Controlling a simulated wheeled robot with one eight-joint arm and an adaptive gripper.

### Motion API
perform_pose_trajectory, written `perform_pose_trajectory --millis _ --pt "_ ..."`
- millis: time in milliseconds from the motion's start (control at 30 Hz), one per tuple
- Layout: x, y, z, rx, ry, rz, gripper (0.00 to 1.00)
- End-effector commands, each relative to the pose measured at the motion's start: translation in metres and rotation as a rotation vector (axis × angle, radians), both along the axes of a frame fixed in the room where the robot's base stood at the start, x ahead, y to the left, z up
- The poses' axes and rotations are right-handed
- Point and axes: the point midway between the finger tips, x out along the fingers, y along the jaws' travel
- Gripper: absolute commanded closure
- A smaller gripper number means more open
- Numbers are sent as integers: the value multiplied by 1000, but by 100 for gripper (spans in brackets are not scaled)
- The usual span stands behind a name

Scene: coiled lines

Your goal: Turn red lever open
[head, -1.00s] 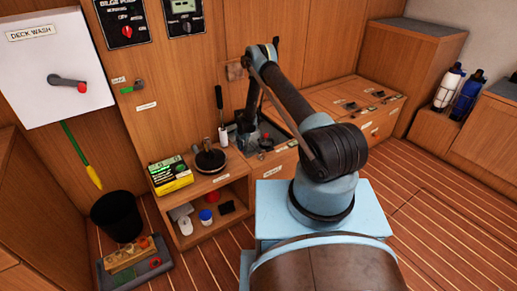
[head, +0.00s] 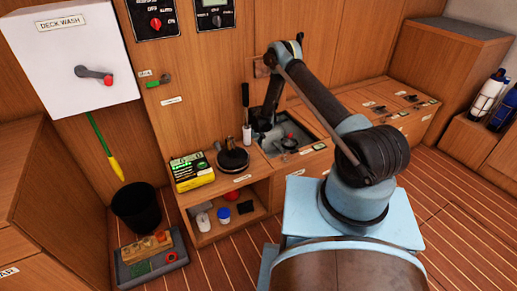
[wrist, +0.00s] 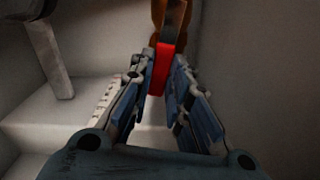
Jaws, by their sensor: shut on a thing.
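The red lever (wrist: 161,72) stands upright between my fingertips in the wrist view, with a brown-orange part above it. My gripper (wrist: 164,82) is shut on it, one blue-grey finger on each side. In the head view my arm reaches down at the open recess in the wooden counter (head: 240,178). My fingertips and the held part of the lever cannot be made out there.
Pale walls and a step (wrist: 30,125) lie close around my gripper. A black-handled tool (head: 246,115), a round dark object (head: 233,160) and a yellow-green box (head: 191,172) stand left of the recess. A black bucket (head: 137,212) stands on the floor.

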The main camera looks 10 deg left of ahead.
Motion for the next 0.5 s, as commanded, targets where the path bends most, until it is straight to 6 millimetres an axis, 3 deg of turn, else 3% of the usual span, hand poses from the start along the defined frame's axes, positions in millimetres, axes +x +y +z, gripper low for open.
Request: perform_pose_trajectory --millis 500 --pt "-3 9 0 6 0 121 100"
